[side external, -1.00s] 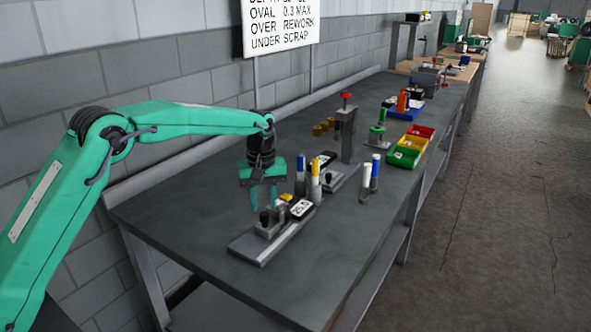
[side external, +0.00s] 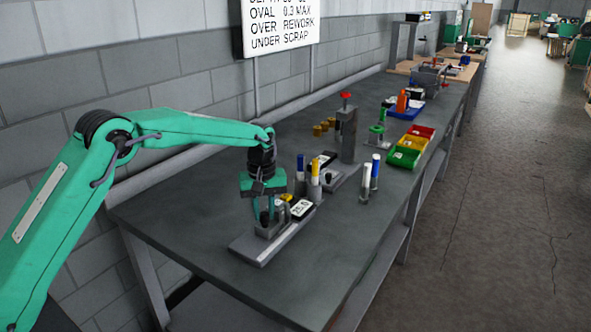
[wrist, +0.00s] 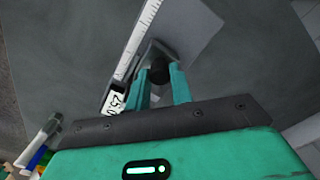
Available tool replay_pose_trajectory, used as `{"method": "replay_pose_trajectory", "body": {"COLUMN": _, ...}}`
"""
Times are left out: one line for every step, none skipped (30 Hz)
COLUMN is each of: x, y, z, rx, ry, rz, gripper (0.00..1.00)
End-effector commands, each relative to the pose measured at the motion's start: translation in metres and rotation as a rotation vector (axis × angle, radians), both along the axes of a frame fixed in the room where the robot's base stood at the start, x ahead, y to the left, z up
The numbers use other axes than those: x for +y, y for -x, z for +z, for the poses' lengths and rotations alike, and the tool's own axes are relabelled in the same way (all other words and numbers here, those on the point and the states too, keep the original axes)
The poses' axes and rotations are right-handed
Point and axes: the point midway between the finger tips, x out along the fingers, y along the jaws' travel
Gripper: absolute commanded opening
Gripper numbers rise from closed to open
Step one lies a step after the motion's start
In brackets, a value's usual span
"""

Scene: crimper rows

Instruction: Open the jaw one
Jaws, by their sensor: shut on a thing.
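A caliper-like fixture with a grey base plate (side external: 262,247) lies on the near part of the bench. It carries a digital readout (side external: 302,208) and a pale scale strip. The readout (wrist: 116,103) and scale strip (wrist: 138,38) also show in the wrist view, but I cannot read the value. A black knob (wrist: 160,72) stands on the fixture. My gripper (side external: 265,214) is down over the fixture, and in the wrist view its fingers (wrist: 161,84) are closed on either side of the knob. Jaw one itself is not clearly distinguishable.
Blue-capped (side external: 300,176) and yellow-capped (side external: 315,178) tubes stand close behind the fixture. White-capped (side external: 366,186) and blue-capped (side external: 375,176) tubes stand to the right. A red-knobbed post (side external: 347,140) and colored bins (side external: 402,158) are farther back. The bench front is clear.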

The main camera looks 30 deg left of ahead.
Motion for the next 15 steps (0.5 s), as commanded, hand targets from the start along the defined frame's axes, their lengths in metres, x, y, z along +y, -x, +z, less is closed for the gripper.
{"method": "replay_pose_trajectory", "body": {"x": 0.000, "y": 0.001, "z": 0.001, "rx": 0.000, "ry": 0.000, "rz": 0.000, "gripper": 0.00}}
{"method": "replay_pose_trajectory", "body": {"x": 0.000, "y": 0.001, "z": 0.001, "rx": -0.001, "ry": 0.001, "rz": 0.000, "gripper": 0.00}}
{"method": "replay_pose_trajectory", "body": {"x": 0.000, "y": 0.003, "z": 0.001, "rx": -0.001, "ry": 0.000, "rz": 0.000, "gripper": 0.00}}
{"method": "replay_pose_trajectory", "body": {"x": 0.000, "y": 0.004, "z": 0.001, "rx": -0.001, "ry": 0.000, "rz": 0.000, "gripper": 0.00}}
{"method": "replay_pose_trajectory", "body": {"x": 0.000, "y": 0.006, "z": 0.001, "rx": -0.001, "ry": 0.000, "rz": 0.000, "gripper": 0.00}}
{"method": "replay_pose_trajectory", "body": {"x": 0.000, "y": 0.009, "z": 0.001, "rx": 0.000, "ry": 0.000, "rz": 0.000, "gripper": 0.00}}
{"method": "replay_pose_trajectory", "body": {"x": 0.000, "y": 0.011, "z": 0.001, "rx": 0.001, "ry": 0.000, "rz": 0.001, "gripper": 0.00}}
{"method": "replay_pose_trajectory", "body": {"x": 0.000, "y": 0.013, "z": 0.002, "rx": 0.000, "ry": 0.000, "rz": 0.001, "gripper": 0.00}}
{"method": "replay_pose_trajectory", "body": {"x": 0.000, "y": 0.017, "z": 0.002, "rx": 0.000, "ry": 0.000, "rz": 0.001, "gripper": 0.00}}
{"method": "replay_pose_trajectory", "body": {"x": 0.000, "y": 0.019, "z": 0.002, "rx": -0.001, "ry": 0.001, "rz": 0.001, "gripper": 0.00}}
{"method": "replay_pose_trajectory", "body": {"x": 0.000, "y": 0.022, "z": 0.002, "rx": 0.000, "ry": 0.000, "rz": 0.001, "gripper": 0.00}}
{"method": "replay_pose_trajectory", "body": {"x": 0.000, "y": 0.025, "z": 0.002, "rx": 0.000, "ry": 0.000, "rz": 0.001, "gripper": 0.00}}
{"method": "replay_pose_trajectory", "body": {"x": 0.000, "y": 0.027, "z": 0.002, "rx": 0.000, "ry": 0.000, "rz": 0.001, "gripper": 0.00}}
{"method": "replay_pose_trajectory", "body": {"x": 0.000, "y": 0.029, "z": 0.002, "rx": 0.000, "ry": 0.000, "rz": 0.001, "gripper": 0.00}}
{"method": "replay_pose_trajectory", "body": {"x": 0.000, "y": 0.030, "z": 0.002, "rx": -0.001, "ry": 0.000, "rz": 0.001, "gripper": 0.00}}
